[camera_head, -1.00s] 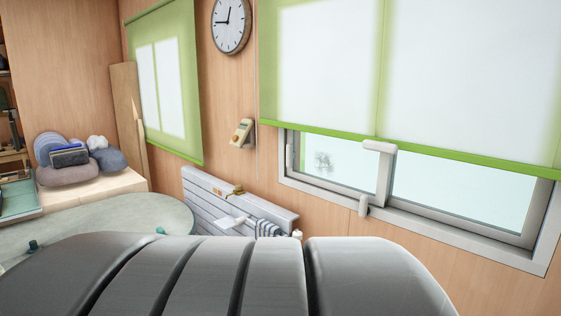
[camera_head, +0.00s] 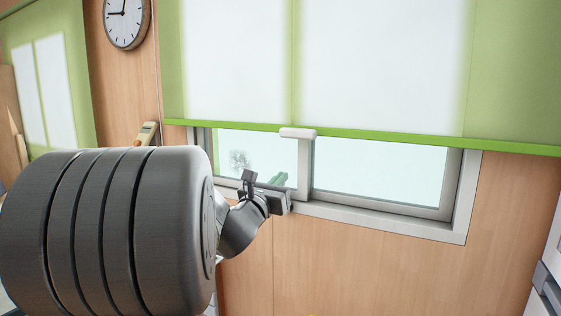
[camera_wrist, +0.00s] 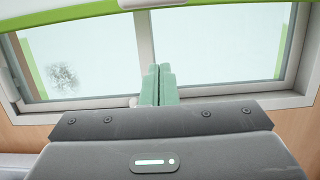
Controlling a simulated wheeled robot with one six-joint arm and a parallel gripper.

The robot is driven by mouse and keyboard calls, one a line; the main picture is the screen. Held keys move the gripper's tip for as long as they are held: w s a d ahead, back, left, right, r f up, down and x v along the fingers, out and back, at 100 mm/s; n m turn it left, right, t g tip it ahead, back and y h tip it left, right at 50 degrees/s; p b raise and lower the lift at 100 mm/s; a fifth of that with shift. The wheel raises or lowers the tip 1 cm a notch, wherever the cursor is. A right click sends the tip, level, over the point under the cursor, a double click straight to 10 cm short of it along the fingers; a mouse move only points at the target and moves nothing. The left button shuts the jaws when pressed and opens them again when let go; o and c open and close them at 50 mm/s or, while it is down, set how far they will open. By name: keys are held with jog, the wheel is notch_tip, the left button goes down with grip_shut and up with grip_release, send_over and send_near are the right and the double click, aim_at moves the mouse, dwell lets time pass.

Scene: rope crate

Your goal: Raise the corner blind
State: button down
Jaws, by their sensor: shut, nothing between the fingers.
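A wide green-edged blind (camera_head: 390,70) hangs over the window, partly lowered, its green bottom bar above the lower panes. A white pull handle (camera_head: 298,133) sits on that bar, and its edge shows at the top of the wrist view (camera_wrist: 165,3). Another green blind (camera_head: 45,85) hangs at the far left; its bottom is hidden by my arm. I cannot tell which one is the corner blind. My gripper (camera_head: 275,185) is shut and empty, in front of the window below the handle and apart from it. Its pale green fingers (camera_wrist: 159,84) point towards the window post.
The window frame (camera_head: 375,210) stands behind my gripper, with bare wood wall (camera_head: 380,265) below. A beige wall device (camera_head: 146,133) and a round clock (camera_head: 126,18) are at left. A white unit (camera_head: 548,270) stands at the right edge.

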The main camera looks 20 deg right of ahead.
aim_at(296, 126)
jog(key=w+d+r+p, duration=0.5)
jog(key=w+d+r, duration=0.1)
jog(key=d, duration=0.1)
jog(key=shift+r+p, duration=0.15)
jog(key=shift+p, duration=0.2)
jog(key=shift+r, duration=0.15)
notch_tip(296, 126, up, 6)
jog(key=shift+f+p, duration=0.1)
jog(key=shift+p, duration=0.2)
dwell(0.4)
